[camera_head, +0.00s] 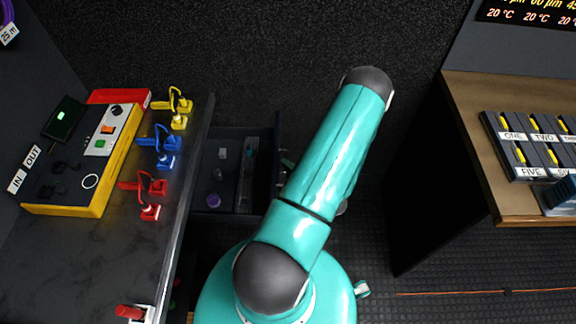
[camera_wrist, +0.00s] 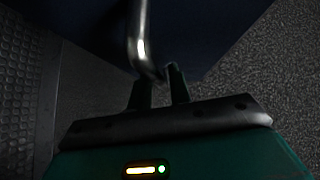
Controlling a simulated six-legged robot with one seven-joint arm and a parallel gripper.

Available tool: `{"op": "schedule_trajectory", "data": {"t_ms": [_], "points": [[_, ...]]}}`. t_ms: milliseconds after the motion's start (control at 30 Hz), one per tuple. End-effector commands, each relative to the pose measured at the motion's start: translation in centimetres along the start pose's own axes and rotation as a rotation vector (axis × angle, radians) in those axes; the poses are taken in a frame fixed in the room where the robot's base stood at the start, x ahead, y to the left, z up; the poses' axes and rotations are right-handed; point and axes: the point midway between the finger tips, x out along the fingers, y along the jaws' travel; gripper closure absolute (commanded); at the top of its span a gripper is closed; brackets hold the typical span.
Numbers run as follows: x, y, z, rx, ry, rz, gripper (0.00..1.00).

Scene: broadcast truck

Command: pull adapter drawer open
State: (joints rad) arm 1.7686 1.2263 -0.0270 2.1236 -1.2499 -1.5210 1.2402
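The adapter drawer (camera_head: 213,216) stands pulled out from under the left counter in the head view, with small adapters inside. Its dark front panel (camera_head: 278,150) is beside my teal arm. In the wrist view, the metal drawer handle (camera_wrist: 141,40) runs down from the top and bends at its lower end. My gripper (camera_wrist: 158,78) has its two dark fingers on either side of that bend, and appears shut on it. In the head view my arm hides the gripper and the handle.
The left counter (camera_head: 95,255) carries a yellow-edged panel (camera_head: 70,210) and yellow, blue and red cabled connectors (camera_head: 158,145). On the right, a wooden desk (camera_head: 470,100) holds a button panel (camera_head: 530,145). Dark floor lies between them, with a thin orange cable (camera_head: 450,293).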

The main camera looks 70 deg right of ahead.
Motion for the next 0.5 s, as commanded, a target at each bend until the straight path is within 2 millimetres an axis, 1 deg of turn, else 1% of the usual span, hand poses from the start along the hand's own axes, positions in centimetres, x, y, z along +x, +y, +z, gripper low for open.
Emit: {"op": "schedule_trajectory", "data": {"t_ms": [167, 500], "points": [[-2.8, 0.0, -0.1, 0.001, 0.003, 0.002, 0.80], [-10.2, 0.0, -0.1, 0.000, 0.004, 0.001, 0.80]]}}
